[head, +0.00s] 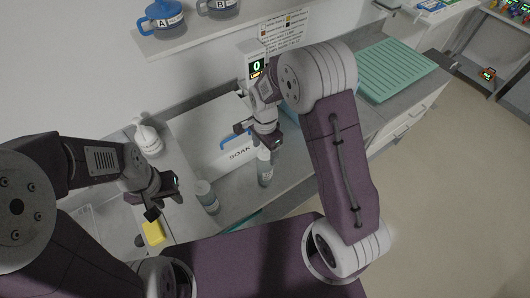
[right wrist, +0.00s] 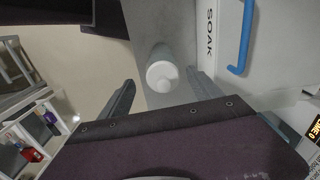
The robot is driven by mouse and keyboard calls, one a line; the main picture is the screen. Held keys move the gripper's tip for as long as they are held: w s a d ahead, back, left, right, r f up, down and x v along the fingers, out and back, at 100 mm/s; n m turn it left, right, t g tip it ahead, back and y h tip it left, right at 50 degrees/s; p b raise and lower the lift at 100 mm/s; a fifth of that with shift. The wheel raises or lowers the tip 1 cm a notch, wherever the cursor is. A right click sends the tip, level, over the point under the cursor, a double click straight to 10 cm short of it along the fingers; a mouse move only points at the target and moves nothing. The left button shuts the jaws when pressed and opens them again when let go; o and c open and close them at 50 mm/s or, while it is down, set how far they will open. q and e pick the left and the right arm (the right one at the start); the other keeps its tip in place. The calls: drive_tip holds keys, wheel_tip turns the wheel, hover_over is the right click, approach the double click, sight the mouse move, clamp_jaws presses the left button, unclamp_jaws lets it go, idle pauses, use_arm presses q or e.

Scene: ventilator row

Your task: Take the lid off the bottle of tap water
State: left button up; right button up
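Two bottles stand on the counter in the head view; their labels are too small to read, so I cannot tell which holds tap water. One bottle (head: 264,172) is upright below my right gripper (head: 260,138). Its white round lid (right wrist: 162,74) shows in the right wrist view, beyond and between the two spread fingers, with no finger seen touching it. My right gripper is open and empty. The other bottle (head: 207,198) stands to the left, near the counter's front. My left gripper (head: 166,197) is open and empty, left of that bottle and apart from it.
A white box marked SOAK (head: 205,135) with a blue handle stands behind the bottles. A white squeeze bottle (head: 149,138) and a yellow block (head: 153,232) are at left. A green ribbed mat (head: 393,70) lies right.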

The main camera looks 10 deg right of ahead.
sight(264, 148)
drive_tip(key=shift+w+f, duration=0.15)
drive_tip(key=shift+w, duration=0.15)
drive_tip(key=c, duration=1.4)
use_arm(q)
drive_tip(key=shift+w, duration=0.2)
use_arm(e)
drive_tip(key=shift+s, duration=0.1)
use_arm(q)
drive_tip(key=shift+f, duration=0.15)
